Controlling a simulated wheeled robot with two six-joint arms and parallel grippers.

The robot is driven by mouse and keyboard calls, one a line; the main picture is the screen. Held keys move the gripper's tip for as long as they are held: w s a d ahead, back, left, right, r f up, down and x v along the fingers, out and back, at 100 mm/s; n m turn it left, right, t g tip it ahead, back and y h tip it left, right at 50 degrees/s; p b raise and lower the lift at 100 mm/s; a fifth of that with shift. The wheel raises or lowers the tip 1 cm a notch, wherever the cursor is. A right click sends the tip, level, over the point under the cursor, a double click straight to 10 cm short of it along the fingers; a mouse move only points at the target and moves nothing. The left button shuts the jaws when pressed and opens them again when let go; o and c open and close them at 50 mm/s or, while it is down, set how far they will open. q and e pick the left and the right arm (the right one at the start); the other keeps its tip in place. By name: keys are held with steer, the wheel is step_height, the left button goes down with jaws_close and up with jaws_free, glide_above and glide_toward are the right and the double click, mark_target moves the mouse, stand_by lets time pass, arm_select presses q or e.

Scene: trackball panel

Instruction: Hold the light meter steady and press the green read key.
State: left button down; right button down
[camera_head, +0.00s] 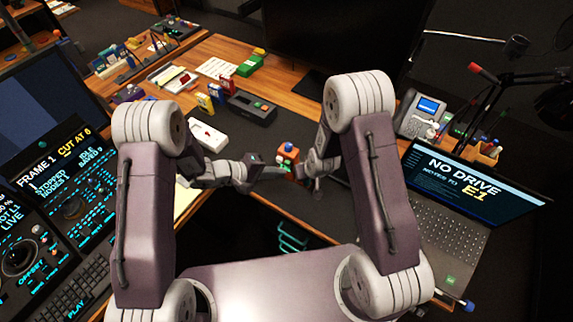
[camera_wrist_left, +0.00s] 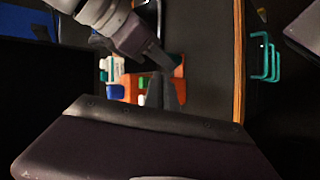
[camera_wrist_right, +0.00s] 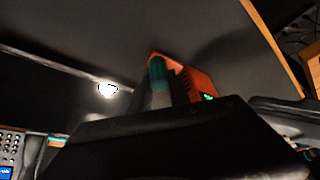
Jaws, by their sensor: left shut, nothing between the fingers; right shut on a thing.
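The light meter (camera_head: 287,158) is a small orange block with a blue top, upright on the dark desk mat between my grippers. My right gripper (camera_head: 303,170) is shut on it from the right. My left gripper (camera_head: 274,173) is shut and empty, its tips close to the meter's left side; I cannot tell whether they touch. The left wrist view shows the orange meter body (camera_wrist_left: 180,69) behind my left fingers (camera_wrist_left: 168,92). The right wrist view shows the orange body (camera_wrist_right: 203,84) with a small lit green patch. I cannot make out the green read key for certain.
A dark box with a green button (camera_head: 252,107) and a white box (camera_head: 207,136) stand behind and left. A desk phone (camera_head: 420,113) and a laptop (camera_head: 460,200) are at the right. A control panel (camera_head: 50,215) fills the left. The mat around the meter is mostly clear.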

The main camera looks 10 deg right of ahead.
arm_select(q)
steer(key=shift+w+d, duration=0.1)
steer(key=shift+w+d, duration=0.15)
steer(key=shift+w, duration=0.05)
steer(key=shift+w+d, duration=0.3)
steer(key=shift+w, duration=0.05)
stand_by(1.0)
steer(key=shift+s+a, duration=0.6)
steer(key=shift+s, duration=0.1)
steer(key=s+a, duration=0.3)
steer(key=shift+s+a, duration=0.1)
steer(key=shift+s, duration=0.3)
stand_by(1.0)
